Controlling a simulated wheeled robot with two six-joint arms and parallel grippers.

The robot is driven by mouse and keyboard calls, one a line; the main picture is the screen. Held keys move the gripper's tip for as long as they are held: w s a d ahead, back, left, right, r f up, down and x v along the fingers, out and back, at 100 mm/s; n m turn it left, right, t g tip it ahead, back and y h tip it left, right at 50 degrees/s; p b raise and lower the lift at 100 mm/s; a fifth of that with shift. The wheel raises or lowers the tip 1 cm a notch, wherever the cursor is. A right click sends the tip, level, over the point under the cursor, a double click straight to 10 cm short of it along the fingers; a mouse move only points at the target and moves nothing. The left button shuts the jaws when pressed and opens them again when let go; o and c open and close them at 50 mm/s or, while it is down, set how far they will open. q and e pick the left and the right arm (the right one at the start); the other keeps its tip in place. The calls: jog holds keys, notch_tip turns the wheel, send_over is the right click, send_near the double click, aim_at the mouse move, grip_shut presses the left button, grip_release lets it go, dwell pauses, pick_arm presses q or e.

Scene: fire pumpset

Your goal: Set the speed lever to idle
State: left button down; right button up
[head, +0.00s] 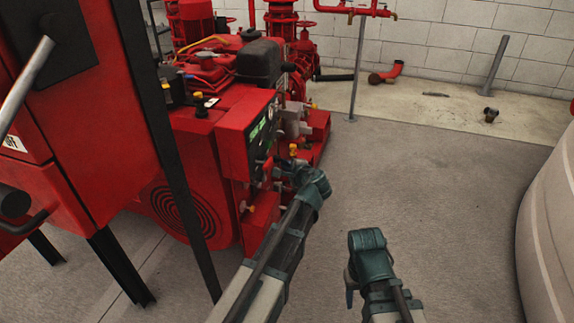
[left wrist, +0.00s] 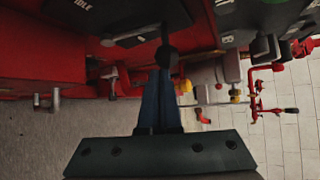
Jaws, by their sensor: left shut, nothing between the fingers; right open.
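The speed lever (left wrist: 167,56), with a dark round knob, shows in the left wrist view in front of a dark plate (left wrist: 125,22) on the red panel. The word IDLE is at the plate's upper left, and the lever stands to the right of it. My left gripper (left wrist: 161,74) is shut and empty, its blue fingertips right at the knob; whether they touch cannot be told. In the head view the left gripper (head: 281,173) is at the engine's control box and the lever is not distinguishable. My right gripper (head: 353,284) is open, low over the floor, its fingers hard to make out.
The red engine's control box (head: 247,135) stands beside the left gripper. A red cabinet (head: 105,110) on black legs fills the left. A pale tank (head: 552,230) is at the right edge. The grey floor (head: 440,190) between is clear.

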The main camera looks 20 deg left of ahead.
pick_arm(q)
jog(key=shift+s, duration=0.5)
jog(key=shift+s+f, duration=0.1)
jog(key=shift+s, duration=1)
jog(key=shift+s+a+f, duration=0.1)
jog(key=shift+s, duration=0.2)
jog(key=shift+w+b, duration=0.15)
jog(key=shift+b, duration=0.15)
dwell(0.9)
jog(key=shift+w+f, duration=0.2)
jog(key=shift+w, duration=0.5)
